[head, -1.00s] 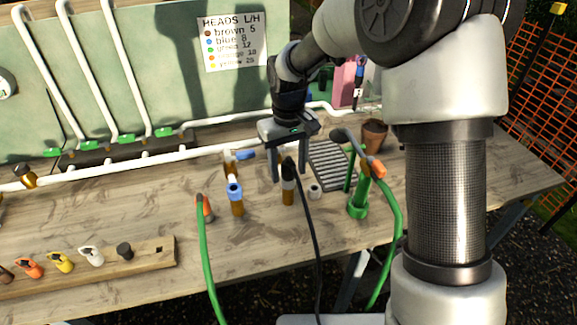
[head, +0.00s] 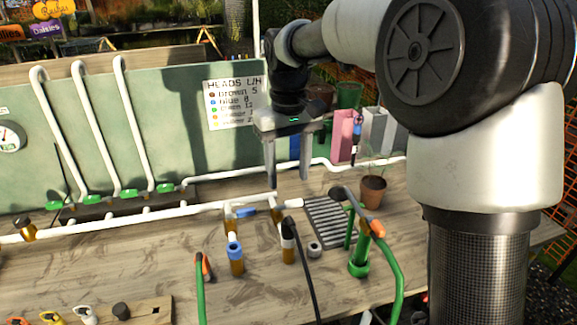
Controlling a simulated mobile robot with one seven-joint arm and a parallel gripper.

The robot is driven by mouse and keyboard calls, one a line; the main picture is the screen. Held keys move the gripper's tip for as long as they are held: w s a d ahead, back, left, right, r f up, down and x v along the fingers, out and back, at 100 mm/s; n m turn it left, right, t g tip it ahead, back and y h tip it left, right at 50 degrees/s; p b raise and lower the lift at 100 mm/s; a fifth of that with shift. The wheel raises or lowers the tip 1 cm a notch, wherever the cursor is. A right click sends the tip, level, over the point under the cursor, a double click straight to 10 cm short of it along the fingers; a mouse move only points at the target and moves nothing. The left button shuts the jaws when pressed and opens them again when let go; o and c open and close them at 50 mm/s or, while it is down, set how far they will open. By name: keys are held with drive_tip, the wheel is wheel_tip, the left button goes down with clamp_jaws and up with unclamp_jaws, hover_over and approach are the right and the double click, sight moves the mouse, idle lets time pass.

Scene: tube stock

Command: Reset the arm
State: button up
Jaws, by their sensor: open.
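My gripper (head: 288,182) hangs pointing down in the head view, in front of the green back panel and above the wooden bench (head: 130,265). Its two fingers are apart with nothing between them. Below it stand brass fittings on the bench: one with a blue collar (head: 235,252) and one with a black top (head: 288,240). A small white ring (head: 314,249) lies beside the black-topped one. My arm comes in from the right and covers part of the right side of the view.
A white pipe (head: 130,222) runs along the bench. A green stand (head: 359,258) with a hose and spray head, a terracotta pot (head: 373,189) and a slatted grey tray (head: 327,220) stand right. A sign (head: 232,103) hangs behind. Pink and white bins stand at the back.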

drive_tip(key=s+d+r+m+t+p, duration=0.2)
drive_tip(key=s+d+r+t+p, duration=0.15)
drive_tip(key=s+d+r, duration=0.75)
drive_tip(key=s+d+f+m+t+p, duration=0.1)
drive_tip(key=s+d+m+t+p, duration=0.1)
drive_tip(key=s, duration=1)
drive_tip(key=shift+d+f+m+p, duration=0.35)
drive_tip(key=shift+d+m+p, duration=0.15)
drive_tip(key=shift+d, duration=0.2)
drive_tip(key=shift+a, duration=0.1)
